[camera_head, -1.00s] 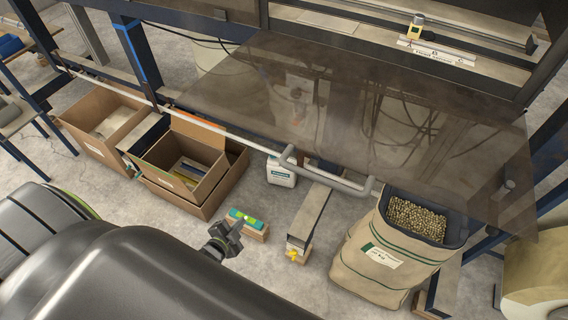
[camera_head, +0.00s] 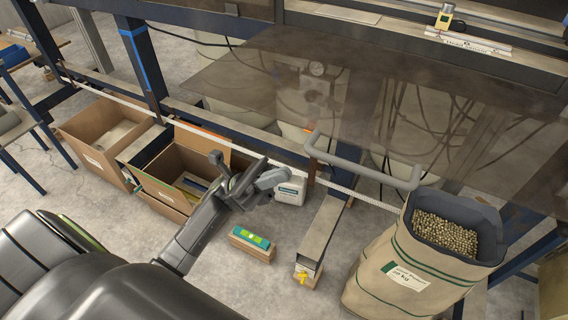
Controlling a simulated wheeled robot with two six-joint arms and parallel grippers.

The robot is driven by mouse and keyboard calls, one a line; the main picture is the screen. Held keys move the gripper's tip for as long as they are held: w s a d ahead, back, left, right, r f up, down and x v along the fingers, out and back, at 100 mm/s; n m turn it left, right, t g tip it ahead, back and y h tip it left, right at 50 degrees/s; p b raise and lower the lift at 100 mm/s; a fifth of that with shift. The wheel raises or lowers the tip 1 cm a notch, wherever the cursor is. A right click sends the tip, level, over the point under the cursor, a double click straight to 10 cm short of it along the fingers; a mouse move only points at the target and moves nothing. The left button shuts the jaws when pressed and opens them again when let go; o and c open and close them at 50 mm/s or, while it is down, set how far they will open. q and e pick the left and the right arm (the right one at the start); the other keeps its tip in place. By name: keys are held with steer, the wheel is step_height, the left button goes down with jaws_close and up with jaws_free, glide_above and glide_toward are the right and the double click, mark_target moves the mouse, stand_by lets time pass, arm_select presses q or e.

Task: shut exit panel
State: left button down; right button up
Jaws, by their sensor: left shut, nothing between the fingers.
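The exit panel (camera_head: 365,97) is a tinted see-through sheet on the machine frame, at the upper middle and right. It looks swung out from the frame, and cables show through it. A grey bar handle (camera_head: 372,170) runs along its lower edge. My left gripper (camera_head: 262,178) is shut and empty, in front of the cardboard boxes. In the picture it is to the left of the handle and below it, apart from it. My right gripper is not in view.
A bag of pellets (camera_head: 405,275) stands at the right under the panel. Nested cardboard boxes (camera_head: 160,197) and another box (camera_head: 85,135) stand at the left. A white jug (camera_head: 291,190), a green-topped block (camera_head: 252,240) and a grey channel (camera_head: 328,232) are on the floor.

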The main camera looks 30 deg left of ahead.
arm_select(q)
steer(key=p, duration=0.5)
glide_toward(333, 138)
steer(key=d+r, duration=0.2)
steer(key=d, duration=0.2)
steer(key=shift+w+r+p, duration=0.2)
steer(key=shift+r+p, duration=0.25)
steer(key=shift+r, duration=0.45)
